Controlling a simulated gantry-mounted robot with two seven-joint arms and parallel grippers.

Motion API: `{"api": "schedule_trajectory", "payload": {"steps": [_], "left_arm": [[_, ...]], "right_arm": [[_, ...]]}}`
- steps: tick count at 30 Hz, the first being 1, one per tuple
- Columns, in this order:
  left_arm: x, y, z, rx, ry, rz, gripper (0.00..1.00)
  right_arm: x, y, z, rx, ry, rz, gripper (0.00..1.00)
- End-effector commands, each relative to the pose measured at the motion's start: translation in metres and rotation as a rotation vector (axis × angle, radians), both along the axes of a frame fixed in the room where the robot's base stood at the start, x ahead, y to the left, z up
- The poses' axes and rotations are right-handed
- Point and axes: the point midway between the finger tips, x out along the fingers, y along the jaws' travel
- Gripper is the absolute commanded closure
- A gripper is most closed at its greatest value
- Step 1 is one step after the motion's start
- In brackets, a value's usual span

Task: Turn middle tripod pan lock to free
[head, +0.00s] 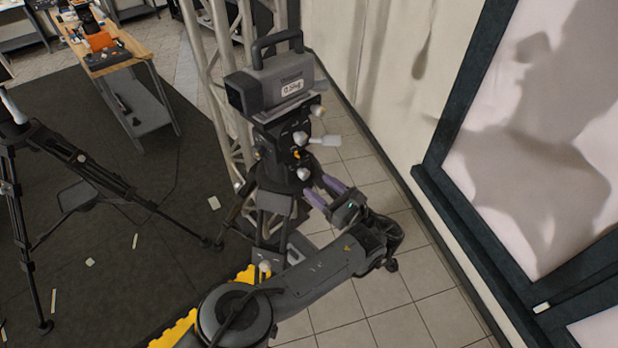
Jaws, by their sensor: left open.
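A tripod stands in the middle of the head view. It carries a grey camera (275,84) with a top handle and a pale label. Its dark head (278,150) has white knobs on the right side: an upper one (300,138), a lower one (303,173) and one just under the camera. A pale flat tab (325,141) sticks out to the right. No readable mark shows which knob is the pan lock or its setting. My left gripper (315,185) is open, its two purple-padded fingers pointing at the lower knob from the lower right. Contact cannot be told. My right gripper is out of view.
A metal truss (208,75) stands close behind the tripod. Another black tripod (85,170) spreads its legs at left. A wooden-topped workbench (137,47) stands at upper left. A large dark-framed panel (437,150) bounds the right. Tiled floor between tripod and panel is mostly clear.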

Motion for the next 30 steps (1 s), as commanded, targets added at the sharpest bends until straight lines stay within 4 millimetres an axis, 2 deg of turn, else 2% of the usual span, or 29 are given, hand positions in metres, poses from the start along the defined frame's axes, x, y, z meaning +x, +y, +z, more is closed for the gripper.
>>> {"api": "schedule_trajectory", "payload": {"steps": [3, 10, 23, 30], "left_arm": [[0.014, 0.014, 0.000, 0.000, -0.001, 0.002, 0.40], [0.031, 0.029, -0.001, -0.001, -0.001, 0.000, 0.40], [0.035, 0.034, 0.000, -0.001, 0.000, 0.000, 0.40], [0.035, 0.034, 0.000, -0.001, 0.000, 0.000, 0.77]], "right_arm": [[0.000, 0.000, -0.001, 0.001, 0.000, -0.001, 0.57], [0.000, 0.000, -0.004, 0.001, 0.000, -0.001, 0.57], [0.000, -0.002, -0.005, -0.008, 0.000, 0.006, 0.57], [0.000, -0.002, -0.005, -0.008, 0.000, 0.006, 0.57]]}}
